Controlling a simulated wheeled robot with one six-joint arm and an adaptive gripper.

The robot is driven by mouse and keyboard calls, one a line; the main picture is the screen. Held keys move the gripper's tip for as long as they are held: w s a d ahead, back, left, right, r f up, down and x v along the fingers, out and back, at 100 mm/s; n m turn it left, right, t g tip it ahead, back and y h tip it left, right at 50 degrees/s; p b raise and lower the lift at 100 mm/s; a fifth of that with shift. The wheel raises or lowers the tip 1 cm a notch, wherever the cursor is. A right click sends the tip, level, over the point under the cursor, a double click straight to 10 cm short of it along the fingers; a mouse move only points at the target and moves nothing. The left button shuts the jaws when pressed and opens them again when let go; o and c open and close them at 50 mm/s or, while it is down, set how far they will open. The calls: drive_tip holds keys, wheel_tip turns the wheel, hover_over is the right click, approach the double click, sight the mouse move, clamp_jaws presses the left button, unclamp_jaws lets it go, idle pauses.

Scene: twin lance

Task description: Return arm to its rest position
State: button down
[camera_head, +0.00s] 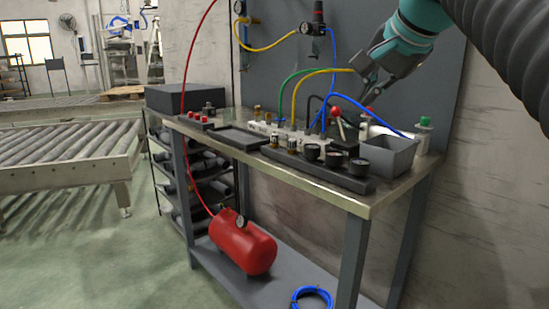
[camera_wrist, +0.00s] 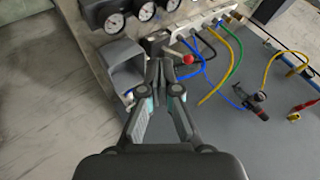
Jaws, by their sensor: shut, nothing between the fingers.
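My gripper (camera_head: 366,84) is at the upper right in the head view, above the back of the workbench. It also shows in the wrist view (camera_wrist: 161,66), with its fingertips together and nothing between them. Near its tips are a red-knobbed lever (camera_head: 336,112) and a blue hose (camera_head: 372,104). In the wrist view the red knob (camera_wrist: 188,60) lies just right of the fingertips. I cannot tell whether the fingers touch the hose. My arm (camera_head: 415,30) comes in from the upper right.
The workbench (camera_head: 352,203) carries a grey bin (camera_head: 390,158), black gauges (camera_head: 333,160), a shallow tray (camera_head: 237,139) and a manifold with coloured hoses. A panel (camera_head: 270,75) stands behind. A red tank (camera_head: 243,243) and coiled blue hose (camera_head: 312,298) are below. A roller conveyor (camera_head: 65,150) stands left.

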drive_tip(key=s+f+n+g, duration=0.1)
drive_tip(key=s+f+n, duration=0.2)
drive_tip(key=f, duration=0.9)
drive_tip(key=s+f+n+g+h, duration=0.1)
drive_tip(key=s+f+n, duration=0.2)
drive_tip(key=s+f, duration=0.7)
drive_tip(key=s+f+n+g+h, duration=0.1)
drive_tip(key=s+f+n, duration=0.2)
drive_tip(key=s+f, duration=0.4)
wheel_tip(320, 180, down, 8)
drive_tip(key=shift+s+a+r, duration=0.2)
drive_tip(key=shift+a, duration=0.1)
